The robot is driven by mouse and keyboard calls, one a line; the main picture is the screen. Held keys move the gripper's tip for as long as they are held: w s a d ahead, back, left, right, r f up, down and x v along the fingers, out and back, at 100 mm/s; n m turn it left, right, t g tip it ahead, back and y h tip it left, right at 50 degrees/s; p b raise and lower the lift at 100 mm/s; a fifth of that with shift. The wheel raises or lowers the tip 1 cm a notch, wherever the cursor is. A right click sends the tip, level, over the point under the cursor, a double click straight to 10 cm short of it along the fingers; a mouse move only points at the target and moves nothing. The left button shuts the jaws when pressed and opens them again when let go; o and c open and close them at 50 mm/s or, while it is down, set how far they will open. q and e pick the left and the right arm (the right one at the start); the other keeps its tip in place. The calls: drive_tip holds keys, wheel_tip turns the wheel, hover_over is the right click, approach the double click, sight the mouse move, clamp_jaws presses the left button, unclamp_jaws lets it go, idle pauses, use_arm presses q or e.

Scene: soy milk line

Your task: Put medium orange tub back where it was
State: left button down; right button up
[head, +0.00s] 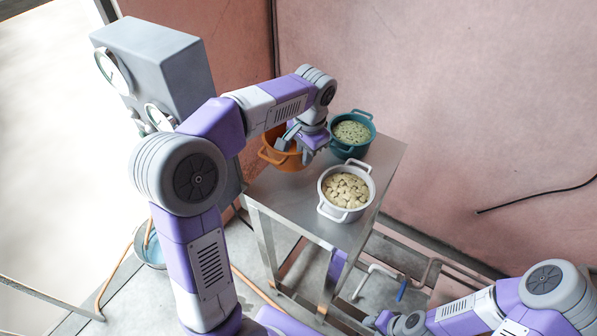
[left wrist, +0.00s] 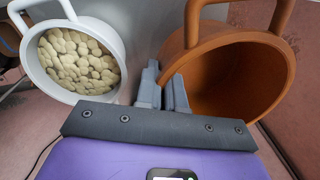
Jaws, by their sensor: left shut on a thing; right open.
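The orange tub (head: 270,157) stands at the left back of the metal table in the head view, partly hidden by my left gripper. In the left wrist view the orange tub (left wrist: 238,82) fills the right side; the inside that shows looks empty. My left gripper (head: 300,152) is shut on its near wall at the rim; its fingers show in the left wrist view (left wrist: 164,92). My right gripper (head: 375,321) is open at the bottom edge of the head view, low beside the table and mostly cut off.
A white pot (head: 325,203) of pale chunks stands at the table's front right. A teal pot (head: 340,149) with green-flecked contents stands at the back. The metal table (head: 285,205) has bare room at its front left. A grey box with gauges (head: 165,70) stands left.

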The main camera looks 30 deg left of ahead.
use_arm(q)
drive_tip(key=shift+f+b, duration=0.55)
drive_tip(key=shift+f, duration=3.3)
drive_tip(key=shift+f, duration=0.1)
drive_tip(key=c, duration=1.3)
unclamp_jaws()
drive_tip(key=shift+o, duration=0.2)
drive_tip(key=shift+r, duration=0.25)
wheel_tip(320, 180, up, 12)
drive_tip(key=d+p, duration=0.1)
drive_tip(key=p, duration=0.1)
drive_tip(key=shift+s, duration=0.2)
drive_tip(key=shift+f, duration=0.15)
